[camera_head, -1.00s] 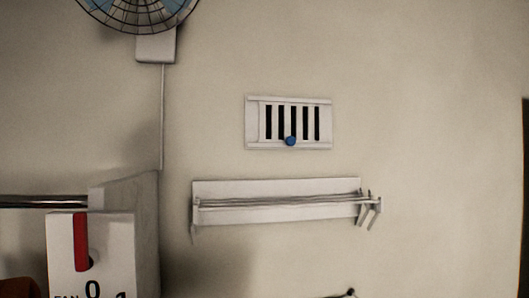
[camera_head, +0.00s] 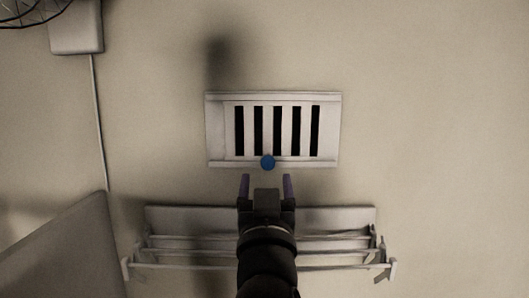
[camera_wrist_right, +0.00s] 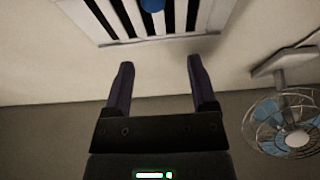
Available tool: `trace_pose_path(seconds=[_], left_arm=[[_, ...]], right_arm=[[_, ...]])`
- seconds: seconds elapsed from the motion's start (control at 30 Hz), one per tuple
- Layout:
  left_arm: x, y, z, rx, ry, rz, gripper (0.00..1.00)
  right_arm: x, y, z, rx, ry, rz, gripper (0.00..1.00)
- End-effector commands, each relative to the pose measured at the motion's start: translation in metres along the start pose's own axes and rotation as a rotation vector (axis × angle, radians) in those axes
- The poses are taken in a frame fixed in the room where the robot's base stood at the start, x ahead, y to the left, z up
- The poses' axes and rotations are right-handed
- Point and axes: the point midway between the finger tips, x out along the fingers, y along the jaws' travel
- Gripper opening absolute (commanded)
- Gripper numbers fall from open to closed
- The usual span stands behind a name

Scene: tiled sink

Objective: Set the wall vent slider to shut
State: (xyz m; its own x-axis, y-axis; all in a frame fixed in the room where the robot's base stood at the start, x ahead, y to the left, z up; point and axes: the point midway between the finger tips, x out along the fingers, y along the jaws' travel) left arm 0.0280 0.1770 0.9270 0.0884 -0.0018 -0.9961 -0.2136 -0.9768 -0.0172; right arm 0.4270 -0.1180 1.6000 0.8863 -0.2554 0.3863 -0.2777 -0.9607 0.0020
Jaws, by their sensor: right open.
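The wall vent (camera_head: 215,130) is a white rectangular frame on the wall with several dark vertical slots showing between white bars. A blue knob (camera_head: 267,162) sits at its lower edge, a little left of the middle. My right gripper (camera_head: 267,184) is open and empty, just below the knob in the head view, with one finger to each side of it. In the right wrist view the vent (camera_wrist_right: 188,40) and the knob (camera_wrist_right: 153,5) show at the top, beyond the open fingers (camera_wrist_right: 158,75) and apart from them. My left gripper is not in view.
A white wall rack (camera_head: 345,216) with rails is fixed below the vent, behind my right arm. A fan (camera_wrist_right: 292,135) shows in the right wrist view. A white box (camera_head: 76,26) with a cord is at upper left. The wall right of the vent is clear.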

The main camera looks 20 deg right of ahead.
Motion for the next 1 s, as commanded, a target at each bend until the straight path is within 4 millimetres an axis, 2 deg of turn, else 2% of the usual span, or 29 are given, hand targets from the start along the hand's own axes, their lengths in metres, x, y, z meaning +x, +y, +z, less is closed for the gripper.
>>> trace_pose_path(seconds=[0.03,0.2,0.4,0.53,0.77,0.8,0.87,1.0], left_arm=[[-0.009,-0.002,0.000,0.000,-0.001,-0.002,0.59],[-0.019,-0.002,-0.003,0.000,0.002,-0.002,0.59],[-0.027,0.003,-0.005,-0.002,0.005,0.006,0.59],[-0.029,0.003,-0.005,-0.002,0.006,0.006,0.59],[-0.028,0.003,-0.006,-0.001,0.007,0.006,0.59],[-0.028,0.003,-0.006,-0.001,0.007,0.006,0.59],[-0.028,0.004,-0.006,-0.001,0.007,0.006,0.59],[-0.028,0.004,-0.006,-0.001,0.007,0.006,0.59]], right_arm=[[0.015,0.000,0.001,-0.007,-0.001,0.001,0.73],[0.052,0.000,0.018,-0.005,-0.002,0.000,0.73],[0.084,0.000,0.024,-0.002,0.000,-0.001,0.73],[0.092,0.000,0.026,-0.001,-0.001,-0.001,0.73],[0.093,0.000,0.026,0.000,-0.001,-0.002,0.73],[0.093,0.000,0.026,0.000,-0.001,-0.002,0.71],[0.092,-0.001,0.026,0.000,-0.001,-0.002,0.59],[0.092,-0.001,0.026,-0.001,-0.001,-0.002,0.29]])
